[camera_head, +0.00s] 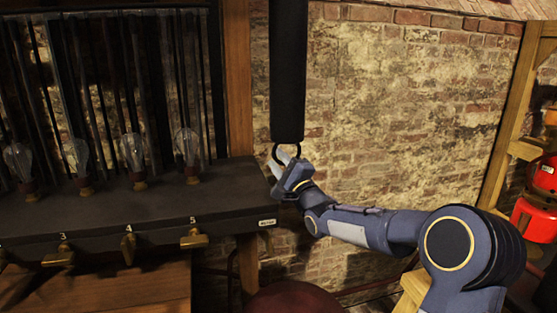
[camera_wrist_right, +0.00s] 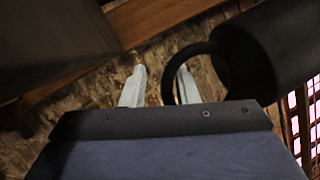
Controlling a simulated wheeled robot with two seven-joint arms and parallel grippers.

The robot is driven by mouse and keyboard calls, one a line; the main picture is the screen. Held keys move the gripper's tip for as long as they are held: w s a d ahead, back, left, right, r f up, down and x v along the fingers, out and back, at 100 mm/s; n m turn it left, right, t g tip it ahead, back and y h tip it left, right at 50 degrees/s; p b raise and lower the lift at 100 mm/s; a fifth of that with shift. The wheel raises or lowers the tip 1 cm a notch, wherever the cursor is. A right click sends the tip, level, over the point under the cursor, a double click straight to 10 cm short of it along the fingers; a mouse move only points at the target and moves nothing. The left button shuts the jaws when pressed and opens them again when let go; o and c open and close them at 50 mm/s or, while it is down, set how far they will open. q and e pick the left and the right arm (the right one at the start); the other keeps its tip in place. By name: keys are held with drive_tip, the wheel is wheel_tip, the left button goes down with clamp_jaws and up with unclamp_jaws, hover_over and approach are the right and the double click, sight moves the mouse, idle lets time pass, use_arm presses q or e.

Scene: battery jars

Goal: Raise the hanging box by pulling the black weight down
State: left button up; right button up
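The black weight (camera_head: 288,70) is a long dark cylinder hanging upright in front of the brick wall, with a black ring at its lower end. My right gripper (camera_head: 279,163) is at this ring, its pale fingers reaching up to it. In the right wrist view, the weight (camera_wrist_right: 285,45) fills the upper right and its ring (camera_wrist_right: 212,47) overlaps the right finger. The ring's left side lies between the two fingers of the gripper (camera_wrist_right: 160,72), which stand apart with a visible gap. I cannot tell whether they touch the ring. My left gripper and the hanging box are not in view.
A dark bench (camera_head: 140,205) with several glass bulbs and brass levers stands left of the weight, close to my right gripper. A wooden post (camera_head: 238,80) rises behind it. A dark red round top (camera_head: 293,300) is below. A red lantern (camera_head: 535,215) is at the right.

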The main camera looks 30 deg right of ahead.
drive_tip(key=shift+d, duration=0.4)
drive_tip(key=b+v, duration=0.1)
drive_tip(key=v, duration=0.6)
drive_tip(key=shift+s+b, duration=0.35)
drive_tip(key=shift+s, duration=0.05)
drive_tip(key=shift+a, duration=0.1)
drive_tip(key=s+a+f+n+g+y+p, duration=0.1)
drive_tip(key=s+a+f+n+g, duration=0.4)
drive_tip(key=s, duration=0.5)
drive_tip(key=s+a+f+n+g+y+p, duration=0.1)
drive_tip(key=s+a+f+n+g+p, duration=0.1)
drive_tip(key=s+a+f+n+g, duration=0.3)
drive_tip(key=s+a+f+n+g+y+p, duration=0.1)
drive_tip(key=s+a+f+n+g+p, duration=0.1)
drive_tip(key=s+a+f+n+g, duration=0.3)
drive_tip(key=shift+s+a+n+g, duration=0.2)
drive_tip(key=shift+s+n, duration=0.6)
drive_tip(key=shift+s, duration=1.15)
drive_tip(key=shift+s+a+n+g, duration=0.2)
drive_tip(key=shift+s+n, duration=0.6)
drive_tip(key=shift+s, duration=1.2)
drive_tip(key=shift+s+a+n, duration=0.25)
drive_tip(key=shift+s+n, duration=0.55)
drive_tip(key=shift+s, duration=1.15)
